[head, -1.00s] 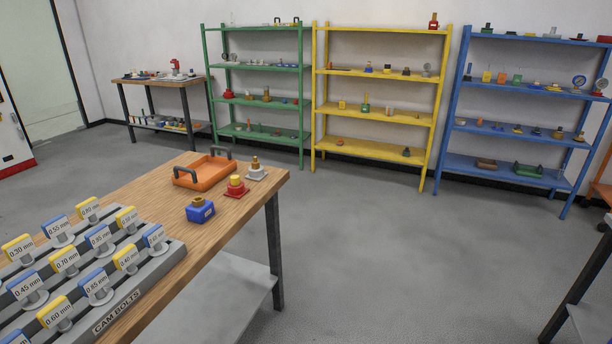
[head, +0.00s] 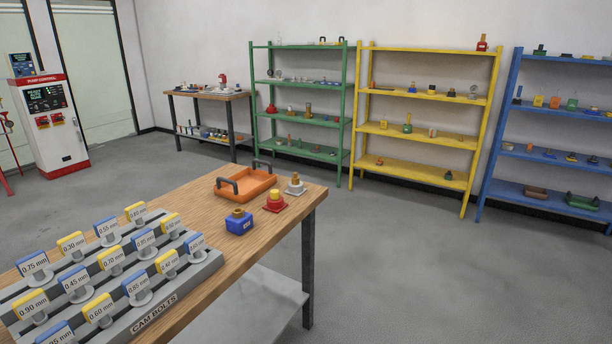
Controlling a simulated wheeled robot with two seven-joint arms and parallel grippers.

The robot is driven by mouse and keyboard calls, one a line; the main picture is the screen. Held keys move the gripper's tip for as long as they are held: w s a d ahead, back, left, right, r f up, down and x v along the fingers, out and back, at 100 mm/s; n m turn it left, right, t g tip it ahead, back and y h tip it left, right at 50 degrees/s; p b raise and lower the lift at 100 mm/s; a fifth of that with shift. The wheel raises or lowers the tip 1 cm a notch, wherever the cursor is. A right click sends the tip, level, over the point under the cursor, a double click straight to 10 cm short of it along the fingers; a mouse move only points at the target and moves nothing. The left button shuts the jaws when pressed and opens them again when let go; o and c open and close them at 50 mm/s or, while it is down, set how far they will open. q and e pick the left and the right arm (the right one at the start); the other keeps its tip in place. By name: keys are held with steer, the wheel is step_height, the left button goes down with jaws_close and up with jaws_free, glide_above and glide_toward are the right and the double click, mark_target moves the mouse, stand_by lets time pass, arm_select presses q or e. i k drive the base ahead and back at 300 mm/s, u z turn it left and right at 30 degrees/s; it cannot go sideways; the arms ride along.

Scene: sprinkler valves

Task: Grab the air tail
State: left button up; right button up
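I cannot pick out an air tail for certain among the small parts in the head view. The wooden table (head: 190,212) close in front bears an orange tray (head: 262,186) with black handles. Beside the tray stand a blue block (head: 239,224) with a brass top, a red-based piece (head: 275,203) with a yellowish top, and a grey-based piece (head: 295,187) with a brass top. A grey rack marked CAM BOLTS (head: 155,316) holds yellow and blue thickness tags. Neither of my grippers is in view.
Green (head: 347,110), yellow (head: 490,110) and blue (head: 505,110) shelves with small parts line the back wall. A small side table (head: 208,96) stands left of them, and a pump control cabinet (head: 52,130) at far left. Grey floor between is free.

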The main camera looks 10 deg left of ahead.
mark_target(296, 178)
steer(key=z, duration=0.95)
steer(key=k, duration=1.25)
steer(key=z, duration=0.7)
steer(key=i, duration=1.05)
steer(key=u, duration=0.85)
steer(key=i, duration=1.85)
steer(key=u, duration=2)
steer(key=i, duration=0.8)
steer(key=u, duration=0.9)
